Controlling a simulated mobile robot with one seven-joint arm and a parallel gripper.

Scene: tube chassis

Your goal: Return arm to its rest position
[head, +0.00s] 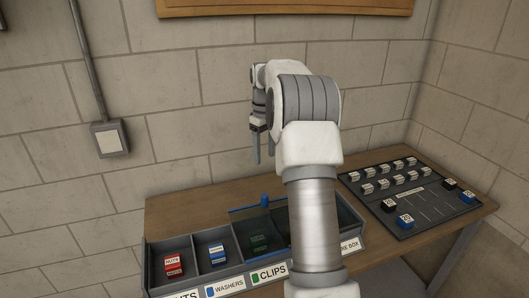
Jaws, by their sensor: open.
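My arm rises from the bottom centre of the head view and bends at the top. My gripper (261,147) hangs on the left side of the bend, fingers pointing down, in front of the block wall. It is open and I see nothing between its fingers. It is above the wooden table (170,210) and clear of the things on it. The arm hides part of the table and of the divided bin.
A dark board (425,205) with several small blocks lies at right. A wall box (109,139) is at left.

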